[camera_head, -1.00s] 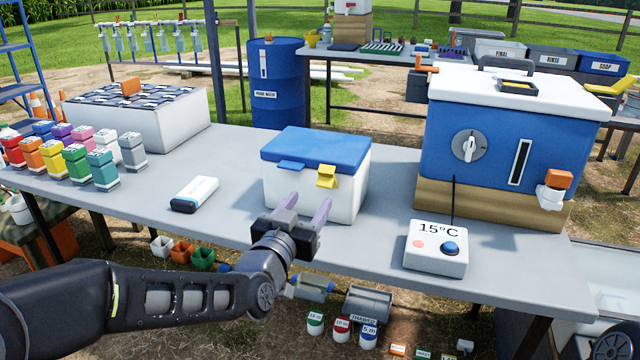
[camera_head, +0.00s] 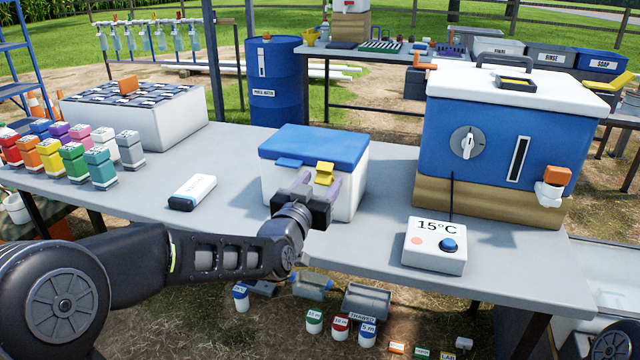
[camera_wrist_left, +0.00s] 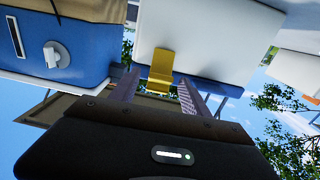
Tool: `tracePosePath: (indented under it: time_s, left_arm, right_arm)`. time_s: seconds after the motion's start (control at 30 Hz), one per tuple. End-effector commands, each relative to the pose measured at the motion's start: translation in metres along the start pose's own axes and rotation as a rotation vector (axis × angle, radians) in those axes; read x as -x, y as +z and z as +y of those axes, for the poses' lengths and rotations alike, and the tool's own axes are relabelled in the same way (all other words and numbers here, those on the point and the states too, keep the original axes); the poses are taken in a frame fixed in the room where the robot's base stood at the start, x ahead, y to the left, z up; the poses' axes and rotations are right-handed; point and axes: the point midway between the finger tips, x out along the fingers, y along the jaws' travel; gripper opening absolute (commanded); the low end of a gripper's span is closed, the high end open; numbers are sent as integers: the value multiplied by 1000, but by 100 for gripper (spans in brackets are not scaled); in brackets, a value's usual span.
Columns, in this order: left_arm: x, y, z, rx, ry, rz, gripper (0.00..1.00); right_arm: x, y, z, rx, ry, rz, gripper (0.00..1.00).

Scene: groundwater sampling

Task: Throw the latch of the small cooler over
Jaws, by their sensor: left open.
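The small cooler (camera_head: 350,199) has a white body and a blue lid (camera_head: 316,143), which is shut. Its yellow latch (camera_head: 324,173) is on the front near the lid's edge. In the left wrist view the latch (camera_wrist_left: 161,70) appears between my two fingers. My left gripper (camera_head: 321,186) is open in front of the cooler, just below and around the latch in the picture. I cannot tell whether a finger touches the latch or the cooler front. In the left wrist view my left gripper (camera_wrist_left: 158,84) shows nothing held. My right gripper is not in view.
A large blue cooler (camera_head: 490,120) with a dial stands to the right, with a 15°C box (camera_head: 434,246) before it. A white device (camera_head: 192,192) and several coloured bottles (camera_head: 103,167) are to the left. The grey table (camera_head: 240,215) is clear around the small cooler.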

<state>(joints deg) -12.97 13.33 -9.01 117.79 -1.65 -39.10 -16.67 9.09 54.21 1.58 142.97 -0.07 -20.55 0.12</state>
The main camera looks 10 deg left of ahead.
Motion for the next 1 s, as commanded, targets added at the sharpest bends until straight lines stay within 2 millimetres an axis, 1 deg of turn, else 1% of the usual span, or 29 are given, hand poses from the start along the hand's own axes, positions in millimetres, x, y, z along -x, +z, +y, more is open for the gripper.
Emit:
tracePosePath:
  time_s: [0.23, 0.87, 0.9, 1.0]
  left_arm:
    - [0, 0, 0, 0, -1, 0, 54]
    - [0, 0, 0, 1, -1, 0, 2]
    - [0, 0, 0, 1, -1, 0, 0]
    - [0, 0, 0, 1, -1, 0, 0]
  right_arm:
    - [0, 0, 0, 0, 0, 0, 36]
    - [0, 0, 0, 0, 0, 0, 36]
    - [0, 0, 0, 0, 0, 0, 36]
    - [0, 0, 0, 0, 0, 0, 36]
